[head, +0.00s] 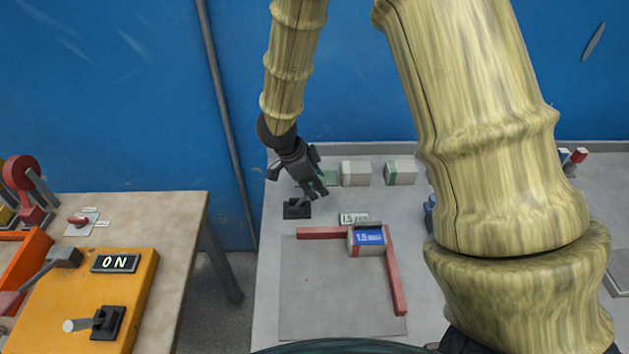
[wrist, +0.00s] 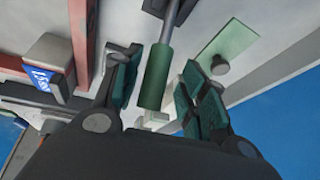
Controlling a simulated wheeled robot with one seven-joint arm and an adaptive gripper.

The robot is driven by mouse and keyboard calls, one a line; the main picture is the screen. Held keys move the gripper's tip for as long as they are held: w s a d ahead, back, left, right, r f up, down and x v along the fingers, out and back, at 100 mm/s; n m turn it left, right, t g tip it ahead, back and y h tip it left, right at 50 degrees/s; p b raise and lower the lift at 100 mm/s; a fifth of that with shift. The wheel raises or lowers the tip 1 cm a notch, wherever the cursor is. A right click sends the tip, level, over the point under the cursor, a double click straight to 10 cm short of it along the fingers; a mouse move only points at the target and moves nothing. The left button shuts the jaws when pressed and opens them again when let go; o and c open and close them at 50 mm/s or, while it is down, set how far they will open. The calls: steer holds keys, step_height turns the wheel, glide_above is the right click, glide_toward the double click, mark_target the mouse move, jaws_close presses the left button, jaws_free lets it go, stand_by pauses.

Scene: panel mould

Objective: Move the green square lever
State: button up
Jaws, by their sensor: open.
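The lever shows in the wrist view as a grey rod ending in a green handle (wrist: 155,77), which looks squared. The rod comes from a black base, which also shows in the head view as a black base (head: 297,209) on the grey table. My gripper (head: 315,190) is low over the table just behind that base. In the wrist view my gripper (wrist: 160,62) is open, with one dark green-padded finger on each side of the handle. I cannot tell whether either pad touches it. In the head view my gripper hides the handle.
A green plate (wrist: 227,50) with a grey knob lies beside the lever. Two pale blocks (head: 356,173) (head: 400,173) stand to the right at the back. A red L-shaped rail (head: 394,275) and a blue-labelled block (head: 368,240) are in front. The blue wall is close behind.

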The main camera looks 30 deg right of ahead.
steer(key=shift+s+r, duration=0.25)
steer(key=shift+s, duration=0.45)
steer(key=shift+w+f, duration=0.35)
steer(key=shift+w, duration=0.1)
steer(key=shift+w+f, duration=0.1)
steer(key=shift+w, duration=0.1)
steer(key=shift+c, duration=1)
steer(key=shift+s+r, duration=0.2)
steer(key=shift+s, duration=0.1)
jaws_close()
